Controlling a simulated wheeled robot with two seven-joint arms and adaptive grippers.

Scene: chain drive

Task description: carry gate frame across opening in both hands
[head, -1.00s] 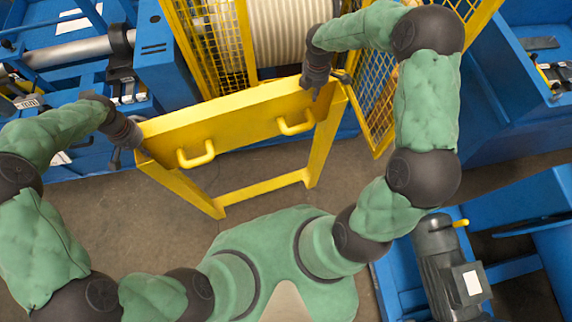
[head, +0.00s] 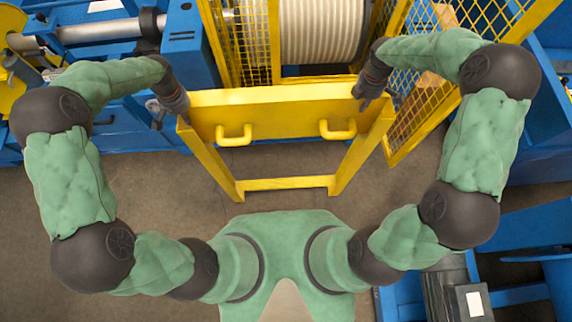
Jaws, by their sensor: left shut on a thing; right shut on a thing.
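The yellow gate frame (head: 285,115) is held upright in front of me in the head view, its top plank running nearly level across the picture. It has two yellow handles on its near face and a lower crossbar joining its two legs. My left gripper (head: 182,113) is shut on the frame's left end. My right gripper (head: 362,100) is shut on the frame near its right end. The fingertips are small and partly hidden. Behind the frame is an opening between yellow mesh guards, with a ribbed cream drum (head: 322,30) in it.
A yellow mesh guard panel (head: 420,115) stands angled close to the frame's right end. Another yellow mesh guard (head: 250,45) stands behind its left part. Blue machinery (head: 185,40) is at the left, and a grey motor (head: 447,290) at lower right. Bare floor (head: 130,180) lies between.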

